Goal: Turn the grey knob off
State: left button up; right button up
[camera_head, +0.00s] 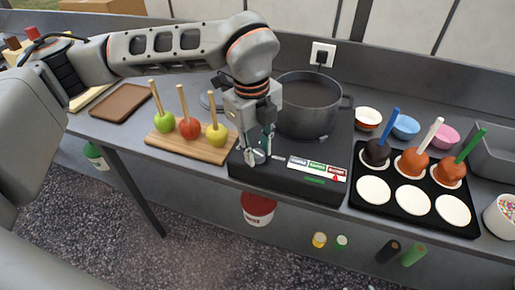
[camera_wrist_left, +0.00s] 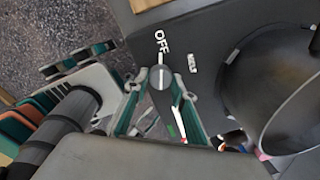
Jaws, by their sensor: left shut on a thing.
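The grey knob (camera_wrist_left: 160,78) sits on the front left of the black hob (camera_head: 330,194), with the word OFF printed beside it. In the left wrist view its white line points roughly towards OFF. My left gripper (camera_head: 256,156) reaches down to the hob's front left corner and is shut on the knob, with a finger on each side. In the head view the fingers mostly hide the knob. A large dark pot (camera_head: 308,115) stands on the hob behind the gripper.
A wooden board (camera_head: 205,151) with three apples on sticks lies left of the hob. A black tray (camera_head: 405,212) with coated apples and white discs lies to the right. Small bowls (camera_head: 405,127) stand behind it. A power plug (camera_head: 321,57) is in the back wall.

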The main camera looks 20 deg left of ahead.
pick_arm(q)
jog(key=o, duration=1.1)
jog(key=shift+r, duration=0.1)
jog(key=r, duration=1.1)
jog(key=shift+s+a+r, duration=0.25)
jog(key=shift+s+r, duration=0.15)
